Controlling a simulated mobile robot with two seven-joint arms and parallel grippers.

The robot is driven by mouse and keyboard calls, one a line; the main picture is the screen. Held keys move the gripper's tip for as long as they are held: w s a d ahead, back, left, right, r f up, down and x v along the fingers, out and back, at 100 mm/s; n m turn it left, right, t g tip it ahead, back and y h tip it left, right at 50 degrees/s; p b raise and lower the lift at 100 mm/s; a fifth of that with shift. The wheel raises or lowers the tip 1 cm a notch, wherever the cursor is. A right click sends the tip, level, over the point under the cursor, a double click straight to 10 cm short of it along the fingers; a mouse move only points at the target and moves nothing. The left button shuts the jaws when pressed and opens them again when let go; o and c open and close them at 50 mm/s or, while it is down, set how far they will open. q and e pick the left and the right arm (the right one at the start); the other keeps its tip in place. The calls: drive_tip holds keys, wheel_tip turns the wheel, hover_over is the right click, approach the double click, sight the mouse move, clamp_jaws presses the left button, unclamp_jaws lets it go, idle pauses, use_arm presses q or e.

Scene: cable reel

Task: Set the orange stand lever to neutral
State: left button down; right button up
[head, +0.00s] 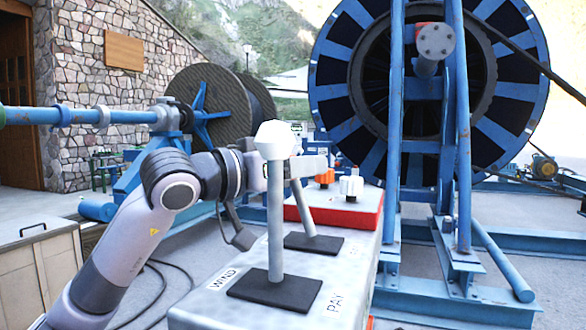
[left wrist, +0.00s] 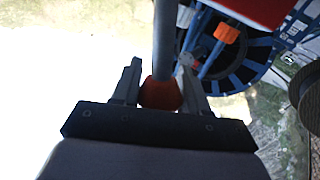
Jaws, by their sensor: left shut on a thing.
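The orange stand lever's grey shaft (head: 302,208) rises from the farther black plate on the grey control stand, leaning slightly left toward its top. Its knob is hidden in the head view behind my gripper and the nearer lever. In the left wrist view its orange-red knob (left wrist: 160,94) sits between my left gripper's fingers (left wrist: 158,70), with the grey shaft (left wrist: 165,40) running away between them. My left gripper (head: 303,168) is shut on this knob at the top of the lever. My right gripper is in neither view.
A nearer lever with a white knob (head: 277,140) stands upright between the head camera and my left gripper. A red box (head: 340,212) with small orange and white knobs lies just beyond. The big blue reel (head: 500,100) stands behind, right.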

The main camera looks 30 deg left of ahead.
use_arm(q)
drive_tip(key=shift+w+d+f, duration=0.1)
drive_tip(key=shift+w+d, duration=0.1)
drive_tip(key=shift+d, duration=0.8)
drive_tip(key=shift+w+d+f, duration=0.1)
drive_tip(key=shift+w+d, duration=0.1)
drive_tip(key=shift+d, duration=0.75)
drive_tip(key=c, duration=0.6)
unclamp_jaws()
drive_tip(key=shift+a, duration=0.1)
drive_tip(key=shift+a+r, duration=0.1)
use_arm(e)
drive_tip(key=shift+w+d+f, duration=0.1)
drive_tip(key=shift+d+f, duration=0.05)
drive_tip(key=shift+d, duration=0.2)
use_arm(q)
drive_tip(key=shift+b+v, duration=1.4)
drive_tip(key=shift+v, duration=2.2)
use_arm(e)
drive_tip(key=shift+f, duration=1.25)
